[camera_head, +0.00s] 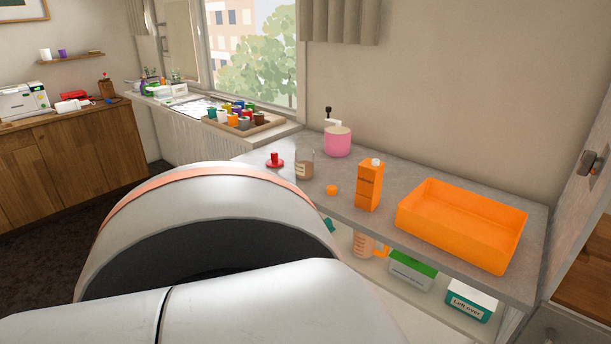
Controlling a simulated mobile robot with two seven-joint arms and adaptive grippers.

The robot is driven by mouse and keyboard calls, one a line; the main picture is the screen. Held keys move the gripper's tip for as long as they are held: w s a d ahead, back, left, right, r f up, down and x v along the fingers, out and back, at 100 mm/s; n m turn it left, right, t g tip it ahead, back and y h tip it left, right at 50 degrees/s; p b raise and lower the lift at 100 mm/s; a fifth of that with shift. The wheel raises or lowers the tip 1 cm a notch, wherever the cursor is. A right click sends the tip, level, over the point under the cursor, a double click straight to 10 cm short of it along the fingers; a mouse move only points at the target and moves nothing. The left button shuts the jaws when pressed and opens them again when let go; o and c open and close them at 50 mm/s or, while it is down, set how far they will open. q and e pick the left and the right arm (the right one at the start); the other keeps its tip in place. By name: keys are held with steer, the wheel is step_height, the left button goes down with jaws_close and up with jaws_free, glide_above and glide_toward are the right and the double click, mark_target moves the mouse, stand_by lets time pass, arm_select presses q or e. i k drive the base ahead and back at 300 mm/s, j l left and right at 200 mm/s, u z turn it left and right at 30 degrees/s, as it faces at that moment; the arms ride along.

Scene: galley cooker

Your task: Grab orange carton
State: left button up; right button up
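The orange carton (369,186) stands upright on the grey counter (404,179), with a pale cap on its top. A small orange round object (332,190) lies just left of it, and an orange tray (462,238) is to its right. A large white and grey part of my own arm fills the lower left and middle of the view, in front of the counter's near left end. Neither of my grippers shows. Nothing is touching the carton.
Left of the carton stand a glass jar (304,164), a red object (275,160) and a pink container (337,141). A lower shelf holds boxes, including a green-topped one (412,269). Colourful cups (240,117) sit by the window. A wall rises behind the counter.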

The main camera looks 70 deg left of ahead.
mark_target(369, 178)
steer(key=u, duration=1.9)
steer(key=z, duration=1.05)
steer(key=k+j+z, duration=0.15)
steer(key=z, duration=0.3)
steer(key=k+j+z, duration=0.2)
steer(key=j+z, duration=0.2)
steer(key=k+j, duration=0.2)
steer(key=k, duration=0.1)
